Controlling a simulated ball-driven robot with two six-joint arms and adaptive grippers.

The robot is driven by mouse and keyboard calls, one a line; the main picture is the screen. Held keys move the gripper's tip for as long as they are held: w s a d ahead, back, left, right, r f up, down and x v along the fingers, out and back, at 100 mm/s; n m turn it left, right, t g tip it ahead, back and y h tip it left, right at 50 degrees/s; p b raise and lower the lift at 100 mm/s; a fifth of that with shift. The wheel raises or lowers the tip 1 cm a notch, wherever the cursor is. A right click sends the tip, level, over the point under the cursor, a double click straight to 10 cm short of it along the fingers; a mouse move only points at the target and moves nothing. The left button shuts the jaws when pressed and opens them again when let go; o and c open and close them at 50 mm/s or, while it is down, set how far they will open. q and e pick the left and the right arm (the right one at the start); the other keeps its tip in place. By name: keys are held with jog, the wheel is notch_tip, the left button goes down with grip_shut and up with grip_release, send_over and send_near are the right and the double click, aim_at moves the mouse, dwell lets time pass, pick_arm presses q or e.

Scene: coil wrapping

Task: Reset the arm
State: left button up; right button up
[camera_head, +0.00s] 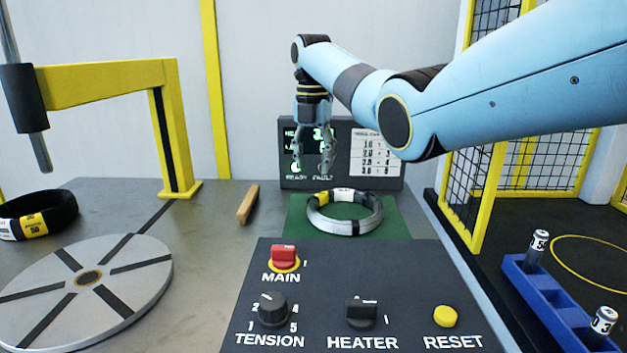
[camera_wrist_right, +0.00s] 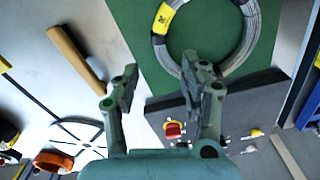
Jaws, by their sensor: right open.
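My right arm comes in from the upper right of the head view, and its gripper (camera_head: 313,168) hangs pointing down in front of the display panel. The gripper is open and empty; its two spread fingers (camera_wrist_right: 160,90) also show in the right wrist view. A grey wire coil (camera_head: 345,212) with a yellow tag lies on a green mat (camera_head: 300,222), below and slightly right of the gripper. The coil (camera_wrist_right: 213,75) shows beyond the fingers in the wrist view, apart from them. My left gripper is not in view.
A control panel (camera_head: 350,268) with a red MAIN switch (camera_head: 284,257), two knobs and a yellow RESET button (camera_head: 445,316) stands in front. A round turntable (camera_head: 140,275), a yellow post (camera_head: 175,130) and a black coil (camera_head: 58,212) are left.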

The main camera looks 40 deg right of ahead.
jog(key=shift+r, duration=1.2)
